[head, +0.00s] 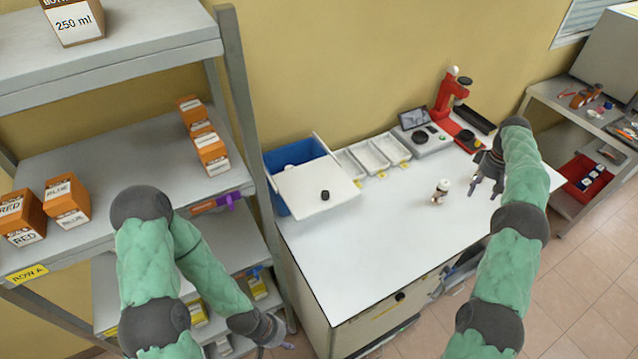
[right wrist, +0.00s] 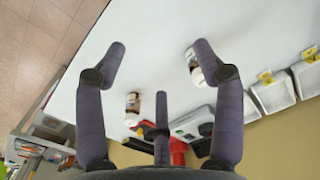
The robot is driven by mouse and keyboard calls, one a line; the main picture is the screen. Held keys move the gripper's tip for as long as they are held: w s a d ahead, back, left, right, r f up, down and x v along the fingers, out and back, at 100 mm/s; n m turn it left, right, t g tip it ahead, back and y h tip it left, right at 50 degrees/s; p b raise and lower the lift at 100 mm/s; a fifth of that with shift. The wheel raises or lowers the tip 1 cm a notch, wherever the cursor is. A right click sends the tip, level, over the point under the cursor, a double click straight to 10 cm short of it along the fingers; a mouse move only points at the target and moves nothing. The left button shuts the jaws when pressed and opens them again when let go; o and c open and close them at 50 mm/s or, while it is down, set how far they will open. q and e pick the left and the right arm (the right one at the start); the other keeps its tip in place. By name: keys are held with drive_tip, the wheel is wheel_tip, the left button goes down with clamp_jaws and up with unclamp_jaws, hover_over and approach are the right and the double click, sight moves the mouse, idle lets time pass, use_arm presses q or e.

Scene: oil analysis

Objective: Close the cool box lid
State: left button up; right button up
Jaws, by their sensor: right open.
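The cool box is a blue box (head: 273,201) at the table's left end, by the shelf. Its white lid (head: 305,202), with a black knob (head: 325,195), lies slanted across the front right of the box. The back of the box is uncovered, and something white shows inside. My left gripper (head: 270,340) is low at the left, below the tabletop and apart from the lid; its fingers are too small to judge. My right gripper (head: 484,174) is over the table's right part, far from the lid. The right wrist view shows its fingers (right wrist: 160,75) spread and empty.
Small bottles (head: 440,190) stand mid-table; the right wrist view shows one (right wrist: 132,106) between the fingers' directions. White trays (head: 372,155) line the wall beside the box. A red device (head: 448,95) stands at the back right. A shelf post (head: 245,110) rises close left of the box.

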drive_tip(key=shift+s+r, duration=0.1)
drive_tip(key=shift+s, duration=0.05)
